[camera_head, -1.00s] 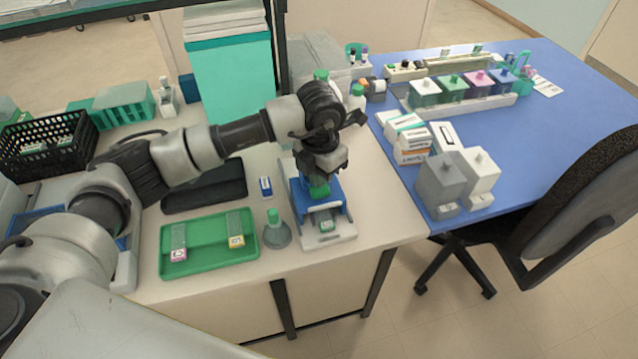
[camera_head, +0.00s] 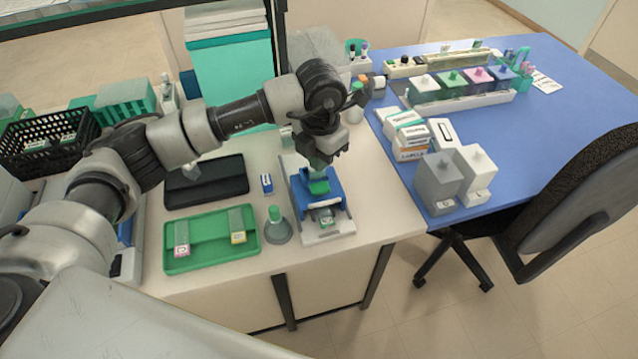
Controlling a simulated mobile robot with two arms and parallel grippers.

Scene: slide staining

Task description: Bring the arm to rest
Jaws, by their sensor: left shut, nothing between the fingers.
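My left arm (camera_head: 240,115) reaches in from the left across the bench. My left gripper (camera_head: 320,163) points down above the blue and white device (camera_head: 325,222), with its fingers close together and nothing visible between them. A green part (camera_head: 318,187) of the device shows just below the fingertips; I cannot tell whether they touch. A slide with a label lies at the front of the device. My right gripper is not in view.
A green tray (camera_head: 212,258) with two slides and a green-capped flask (camera_head: 277,226) stand left of the device. A black pad (camera_head: 206,184) lies behind the tray. A black basket (camera_head: 42,161) is at far left. Grey and white canisters (camera_head: 440,182) stand on the blue table (camera_head: 560,115).

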